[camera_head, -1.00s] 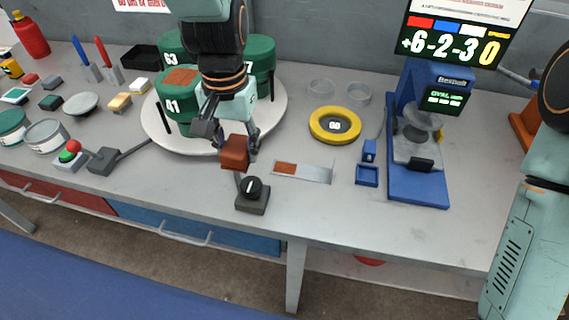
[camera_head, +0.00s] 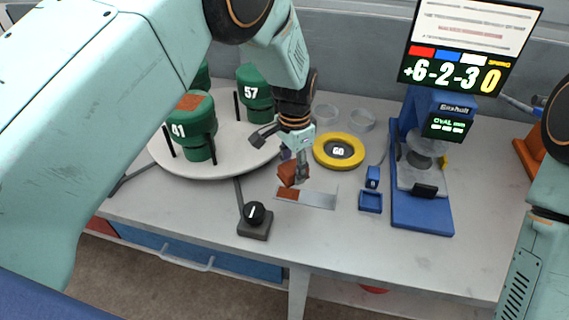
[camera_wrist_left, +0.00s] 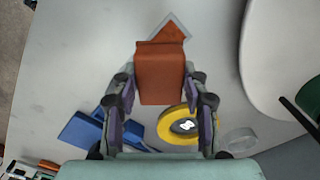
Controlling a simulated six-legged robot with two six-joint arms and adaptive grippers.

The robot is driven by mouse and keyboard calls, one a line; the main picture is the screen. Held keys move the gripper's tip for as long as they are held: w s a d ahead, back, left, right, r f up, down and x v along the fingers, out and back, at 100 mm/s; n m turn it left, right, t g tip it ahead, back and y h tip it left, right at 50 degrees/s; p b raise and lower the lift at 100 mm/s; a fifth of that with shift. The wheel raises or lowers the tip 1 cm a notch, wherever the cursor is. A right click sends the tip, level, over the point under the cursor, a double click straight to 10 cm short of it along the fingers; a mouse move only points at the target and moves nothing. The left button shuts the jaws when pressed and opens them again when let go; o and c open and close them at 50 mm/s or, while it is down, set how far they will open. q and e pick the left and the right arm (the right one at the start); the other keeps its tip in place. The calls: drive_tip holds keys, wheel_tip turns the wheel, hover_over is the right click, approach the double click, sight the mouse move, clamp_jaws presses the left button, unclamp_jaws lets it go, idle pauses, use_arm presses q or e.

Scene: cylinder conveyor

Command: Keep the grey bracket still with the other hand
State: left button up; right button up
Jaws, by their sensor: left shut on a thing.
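My left gripper (camera_head: 294,166) is shut on a red-brown block (camera_head: 287,173); in the left wrist view the block (camera_wrist_left: 160,78) sits between both fingers. The grey bracket (camera_head: 318,200) is a thin metal strip lying on the table, with a red-brown patch at its left end. The block is tilted in the head view and sits over or just behind that patch; I cannot tell whether they touch. In the left wrist view the bracket (camera_wrist_left: 184,23) shows only partly, beyond the block. My right arm is at the right edge; its gripper is outside the view.
A yellow ring (camera_head: 338,151), a small blue tray (camera_head: 370,202) and a blue gauge stand (camera_head: 423,211) are to the right. A white turntable (camera_head: 218,172) with green canisters is behind left.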

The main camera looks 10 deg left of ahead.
use_arm(q)
drive_tip(key=shift+f, duration=0.55)
wheel_tip(320, 180, down, 3)
drive_tip(key=shift+w+d+r, duration=0.1)
drive_tip(key=shift+w+r, duration=0.05)
drive_tip(key=shift+r, duration=0.05)
drive_tip(key=shift+f, duration=0.9)
drive_tip(key=shift+f, duration=0.1)
drive_tip(key=shift+r+p, duration=0.45)
drive_tip(key=shift+r, duration=0.05)
drive_tip(key=shift+r+p, duration=2.65)
drive_tip(key=shift+r, duration=0.45)
